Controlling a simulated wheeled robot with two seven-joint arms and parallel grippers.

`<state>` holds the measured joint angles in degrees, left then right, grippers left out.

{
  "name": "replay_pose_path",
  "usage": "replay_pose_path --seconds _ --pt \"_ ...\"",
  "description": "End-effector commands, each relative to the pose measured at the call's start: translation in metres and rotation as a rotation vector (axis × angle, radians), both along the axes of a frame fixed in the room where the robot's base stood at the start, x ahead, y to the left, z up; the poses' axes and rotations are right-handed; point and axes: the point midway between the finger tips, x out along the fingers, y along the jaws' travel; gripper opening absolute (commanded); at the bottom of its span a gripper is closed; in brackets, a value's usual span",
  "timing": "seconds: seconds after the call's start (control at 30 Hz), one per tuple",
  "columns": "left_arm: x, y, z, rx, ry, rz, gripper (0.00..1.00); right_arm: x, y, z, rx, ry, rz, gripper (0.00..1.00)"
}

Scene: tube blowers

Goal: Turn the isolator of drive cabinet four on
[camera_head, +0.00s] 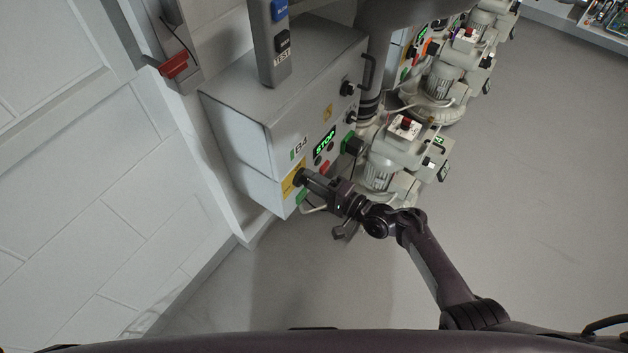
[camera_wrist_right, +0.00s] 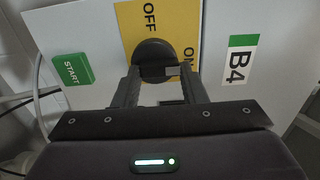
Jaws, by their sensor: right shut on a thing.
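The drive cabinet marked B4 (camera_head: 235,150) is a grey box on the wall in the head view. Its isolator is a black rotary knob (camera_wrist_right: 153,52) on a yellow plate (camera_wrist_right: 178,14) printed OFF and ON. My right gripper (camera_head: 305,178) reaches the lower part of the cabinet front and is shut on the knob. In the right wrist view its two fingers lie on either side of the knob. A small grey mark on the knob sits at its right side, close to the ON word. The fingers hide part of the plate. My left gripper is not in view.
A green START button (camera_wrist_right: 72,69) is beside the yellow plate. Motor units (camera_head: 385,160) stand close right of the cabinet. A hanging pendant (camera_head: 270,45) is above it. The floor (camera_head: 530,190) at right is clear.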

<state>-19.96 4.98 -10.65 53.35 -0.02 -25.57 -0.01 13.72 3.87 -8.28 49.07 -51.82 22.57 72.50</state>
Motion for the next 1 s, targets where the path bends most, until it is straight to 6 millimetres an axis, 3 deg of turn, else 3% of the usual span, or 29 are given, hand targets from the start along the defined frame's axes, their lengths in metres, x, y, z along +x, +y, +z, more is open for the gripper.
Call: replay_pose_path --seconds 0.47,0.5,0.63,1.0 --pt "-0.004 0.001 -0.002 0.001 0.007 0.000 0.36 0.000 -0.001 -0.001 0.007 0.013 -0.001 0.15" --pt "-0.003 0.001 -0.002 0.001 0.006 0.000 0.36 0.000 -0.001 -0.001 0.007 0.013 -0.001 0.42" --pt "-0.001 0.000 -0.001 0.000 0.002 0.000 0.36 0.000 -0.001 -0.001 0.006 0.012 -0.001 0.59" --pt "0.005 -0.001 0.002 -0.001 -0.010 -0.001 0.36 -0.003 -0.006 0.000 0.005 0.011 -0.001 0.60"
